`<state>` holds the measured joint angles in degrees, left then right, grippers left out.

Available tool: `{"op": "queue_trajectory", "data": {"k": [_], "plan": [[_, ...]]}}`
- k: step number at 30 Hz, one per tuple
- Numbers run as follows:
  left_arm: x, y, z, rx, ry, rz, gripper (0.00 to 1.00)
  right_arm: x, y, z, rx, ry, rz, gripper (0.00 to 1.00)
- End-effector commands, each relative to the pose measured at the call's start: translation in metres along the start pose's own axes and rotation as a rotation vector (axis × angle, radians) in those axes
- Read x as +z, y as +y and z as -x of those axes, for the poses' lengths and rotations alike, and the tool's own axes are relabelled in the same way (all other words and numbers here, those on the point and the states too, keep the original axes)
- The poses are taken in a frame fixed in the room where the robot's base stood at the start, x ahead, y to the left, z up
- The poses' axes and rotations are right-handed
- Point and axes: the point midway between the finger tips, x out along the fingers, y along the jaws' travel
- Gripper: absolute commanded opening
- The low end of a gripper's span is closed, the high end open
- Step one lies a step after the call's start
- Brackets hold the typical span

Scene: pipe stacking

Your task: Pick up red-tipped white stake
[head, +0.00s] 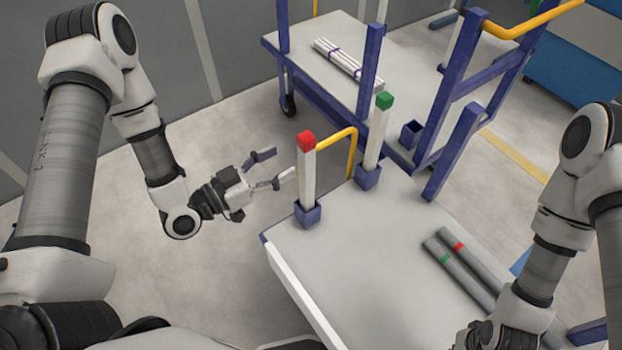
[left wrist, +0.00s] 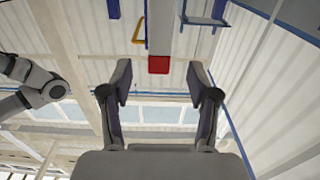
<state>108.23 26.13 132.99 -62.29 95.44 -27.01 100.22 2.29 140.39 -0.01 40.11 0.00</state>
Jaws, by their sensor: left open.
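My right gripper (head: 487,335) is mostly cut off at the bottom right edge.
A green-tipped white stake (head: 376,130) stands in another socket behind the red-tipped one. Grey pipes (head: 462,265) with red and green bands lie on the cart top. Blue posts (head: 440,110) and a yellow handle (head: 345,140) are nearby. White pipes (head: 345,60) lie on the far shelf.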

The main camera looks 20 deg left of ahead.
Motion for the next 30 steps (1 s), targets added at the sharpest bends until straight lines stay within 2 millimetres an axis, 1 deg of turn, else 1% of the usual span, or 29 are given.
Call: {"op": "queue_trajectory", "data": {"k": [3, 8, 12, 15, 18, 22, 23, 24, 26, 27, 28, 30], "plan": [[0.0, 0.001, -0.015, 0.006, 0.0, -0.006, 0.6, 0.0, 0.0, -0.002, 0.0, 0.0, 0.0, 0.0], [0.001, 0.001, -0.034, 0.006, 0.001, -0.006, 0.6, -0.001, 0.0, -0.003, 0.0, 0.001, 0.0, 0.0], [0.004, 0.001, -0.06, 0.007, 0.0, -0.006, 0.6, -0.001, 0.0, -0.003, 0.0, 0.001, 0.0, 0.0], [0.004, 0.001, -0.074, 0.005, 0.0, -0.005, 0.6, -0.001, 0.0, -0.003, 0.0, 0.001, 0.0, 0.0], [0.004, 0.0, -0.077, 0.001, 0.0, -0.002, 0.6, -0.001, 0.0, -0.003, 0.0, 0.001, 0.0, 0.0], [0.004, 0.0, -0.077, 0.001, 0.0, -0.002, 0.6, -0.001, 0.0, -0.003, 0.0, 0.001, 0.0, 0.0], [0.004, 0.0, -0.077, 0.001, 0.0, -0.002, 0.53, -0.001, 0.0, -0.003, 0.0, 0.001, 0.0, 0.0], [0.004, 0.0, -0.077, 0.001, 0.0, -0.002, 0.39, -0.001, 0.0, -0.003, 0.0, 0.001, 0.0, 0.0], [0.004, 0.0, -0.076, 0.001, 0.0, -0.002, 0.18, -0.001, 0.0, -0.003, 0.0, 0.001, 0.0, 0.0], [0.004, 0.0, -0.076, 0.001, 0.0, -0.002, 0.04, -0.001, 0.0, -0.003, 0.0, 0.001, 0.0, 0.0], [0.004, 0.0, -0.076, 0.001, 0.0, -0.002, 0.0, -0.001, 0.0, -0.003, 0.0, 0.001, 0.0, 0.0], [0.004, 0.0, -0.076, 0.001, 0.0, -0.002, 0.0, -0.001, 0.0, -0.003, 0.0, 0.001, 0.0, 0.0]]}}
